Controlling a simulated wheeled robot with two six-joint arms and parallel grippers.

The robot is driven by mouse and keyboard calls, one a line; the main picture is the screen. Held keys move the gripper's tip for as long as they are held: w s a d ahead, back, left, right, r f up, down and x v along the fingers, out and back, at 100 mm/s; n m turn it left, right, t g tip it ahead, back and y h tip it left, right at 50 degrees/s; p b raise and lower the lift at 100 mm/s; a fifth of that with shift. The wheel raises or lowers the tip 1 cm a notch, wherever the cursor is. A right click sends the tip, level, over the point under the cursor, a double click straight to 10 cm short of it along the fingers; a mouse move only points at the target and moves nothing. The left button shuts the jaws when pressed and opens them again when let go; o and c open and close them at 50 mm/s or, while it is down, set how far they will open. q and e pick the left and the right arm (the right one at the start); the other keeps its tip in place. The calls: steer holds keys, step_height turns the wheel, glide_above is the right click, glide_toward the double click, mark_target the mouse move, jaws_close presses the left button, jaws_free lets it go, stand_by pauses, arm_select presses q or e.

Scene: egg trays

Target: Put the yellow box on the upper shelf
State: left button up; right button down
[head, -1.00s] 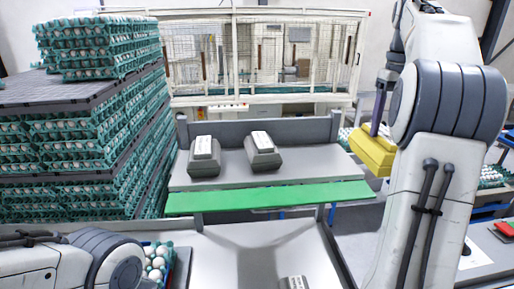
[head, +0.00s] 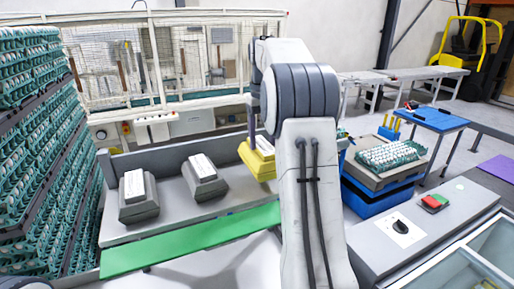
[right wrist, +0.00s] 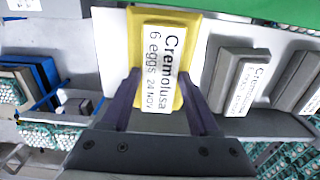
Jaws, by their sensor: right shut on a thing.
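My right gripper (head: 253,136) is shut on the yellow box (head: 257,164). In the right wrist view the yellow box (right wrist: 160,62) lies between the two dark purple fingers (right wrist: 160,108), its white label reading "Cremolusa 6 eggs 24 NOV". In the head view the box appears over the right part of the grey upper shelf (head: 172,207), right of two grey boxes; whether it touches the shelf is unclear. My right arm hides the shelf's right end. My left gripper is not in view.
A green strip (head: 190,243) runs along the shelf's front. Stacked egg trays (head: 35,150) rise at left. A control panel (head: 415,240) stands at right.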

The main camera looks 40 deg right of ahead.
mark_target(260, 144)
steer(key=shift+w+a+f, duration=0.25)
steer(key=shift+w+f, duration=0.1)
steer(key=shift+w, duration=0.1)
steer(key=shift+f+p, duration=0.65)
steer(key=shift+f, duration=1.3)
steer(key=shift+f, duration=0.1)
steer(key=shift+c, duration=0.7)
jaws_free()
step_height(260, 144, up, 12)
steer(key=shift+r, duration=0.1)
